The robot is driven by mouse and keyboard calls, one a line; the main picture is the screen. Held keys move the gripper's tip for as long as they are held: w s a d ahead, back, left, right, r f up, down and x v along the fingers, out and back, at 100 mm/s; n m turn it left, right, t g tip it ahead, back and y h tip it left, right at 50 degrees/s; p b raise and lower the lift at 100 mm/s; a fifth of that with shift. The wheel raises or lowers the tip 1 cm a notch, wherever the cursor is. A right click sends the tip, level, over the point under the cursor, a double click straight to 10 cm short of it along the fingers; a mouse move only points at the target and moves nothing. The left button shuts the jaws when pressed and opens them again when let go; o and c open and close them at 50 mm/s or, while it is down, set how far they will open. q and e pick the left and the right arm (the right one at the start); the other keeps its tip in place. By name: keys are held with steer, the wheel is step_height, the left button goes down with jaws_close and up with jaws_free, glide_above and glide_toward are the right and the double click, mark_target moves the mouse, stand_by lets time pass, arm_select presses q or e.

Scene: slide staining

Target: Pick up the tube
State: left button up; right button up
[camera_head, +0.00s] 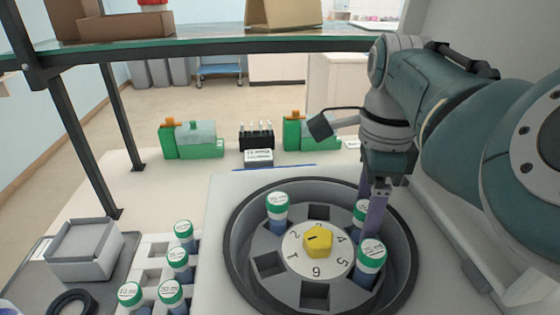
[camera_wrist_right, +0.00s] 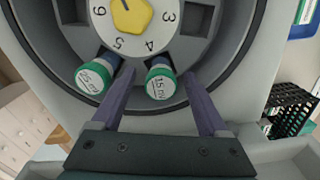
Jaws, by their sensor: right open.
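A round centrifuge rotor (camera_head: 291,243) with numbered slots and a yellow knob (camera_head: 318,241) holds three green-capped tubes. One tube (camera_head: 277,212) stands near number 2, another (camera_head: 371,262) near number 5. A third tube (camera_head: 360,212) near number 4 is partly hidden behind a finger. My right gripper (camera_head: 372,207) is open, reaching down into the rotor at this third tube. In the right wrist view, the fingers (camera_wrist_right: 162,98) lie on either side of this tube (camera_wrist_right: 160,80), with visible gaps. The number 5 tube (camera_wrist_right: 95,76) is outside the left finger. My left gripper is not in view.
A white rack (camera_head: 154,262) with several green-capped tubes stands left of the centrifuge. A grey box (camera_head: 84,250) sits on a tray further left. Green devices (camera_head: 192,140) and a black holder (camera_head: 257,137) stand behind. A glass shelf (camera_head: 200,45) spans above.

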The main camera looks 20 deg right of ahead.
steer(key=shift+c, duration=0.2)
jaws_close()
stand_by(0.3)
steer(key=shift+r, duration=0.1)
